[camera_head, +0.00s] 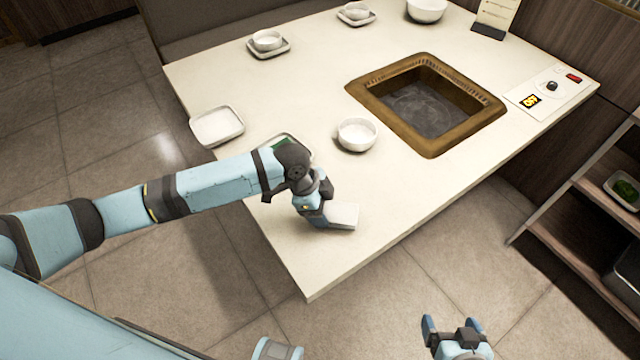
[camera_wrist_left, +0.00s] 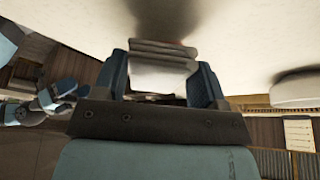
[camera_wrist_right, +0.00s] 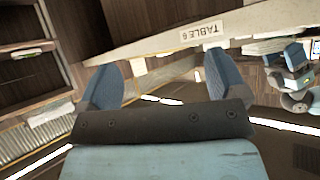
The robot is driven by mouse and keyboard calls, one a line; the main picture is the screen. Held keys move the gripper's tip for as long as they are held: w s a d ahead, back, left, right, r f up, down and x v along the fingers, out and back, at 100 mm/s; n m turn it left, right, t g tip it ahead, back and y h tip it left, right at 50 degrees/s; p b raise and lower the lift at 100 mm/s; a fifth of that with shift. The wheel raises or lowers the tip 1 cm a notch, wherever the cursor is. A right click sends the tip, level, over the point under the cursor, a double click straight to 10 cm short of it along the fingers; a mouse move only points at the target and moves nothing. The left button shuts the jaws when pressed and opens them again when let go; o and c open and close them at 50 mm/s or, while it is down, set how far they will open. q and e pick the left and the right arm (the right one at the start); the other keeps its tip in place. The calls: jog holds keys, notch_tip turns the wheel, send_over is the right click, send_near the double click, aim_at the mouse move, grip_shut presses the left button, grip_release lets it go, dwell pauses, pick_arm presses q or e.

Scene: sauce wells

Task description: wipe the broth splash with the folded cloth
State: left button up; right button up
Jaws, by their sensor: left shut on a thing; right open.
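The folded white cloth (camera_head: 343,216) is at the near part of the cream table (camera_head: 290,262). My left gripper (camera_head: 322,218) is shut on it. In the left wrist view the layered cloth (camera_wrist_left: 163,65) sits between the two blue fingers (camera_wrist_left: 163,85), close to the table surface; I cannot tell whether it touches. No broth splash can be made out; the arm and cloth may hide it. My right gripper (camera_head: 455,328) is open and empty, off the table's near edge; its spread fingers also show in the right wrist view (camera_wrist_right: 157,90).
A white bowl (camera_head: 357,134) stands behind the cloth, near the brass-framed sunken well (camera_head: 428,145). A square white plate (camera_head: 217,126) and a partly hidden tray with something green (camera_head: 291,141) lie left. A control panel (camera_head: 552,90) is at the right. The near table corner is clear.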

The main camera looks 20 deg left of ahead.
aim_at(330, 210)
pick_arm(q)
notch_tip(330, 210, up, 2)
jog(key=shift+r+p, duration=0.1)
jog(key=shift+p, duration=0.7)
jog(key=shift+r+p, duration=0.7)
jog(key=shift+p, duration=0.1)
jog(key=shift+r+p, duration=0.8)
jog(key=shift+f, duration=0.1)
pick_arm(e)
jog(key=shift+n, duration=0.3)
jog(key=s+r, duration=0.2)
jog(key=r, duration=0.1)
jog(key=shift+r, duration=0.3)
jog(key=shift+d+f, duration=0.1)
jog(key=shift+w, duration=0.1)
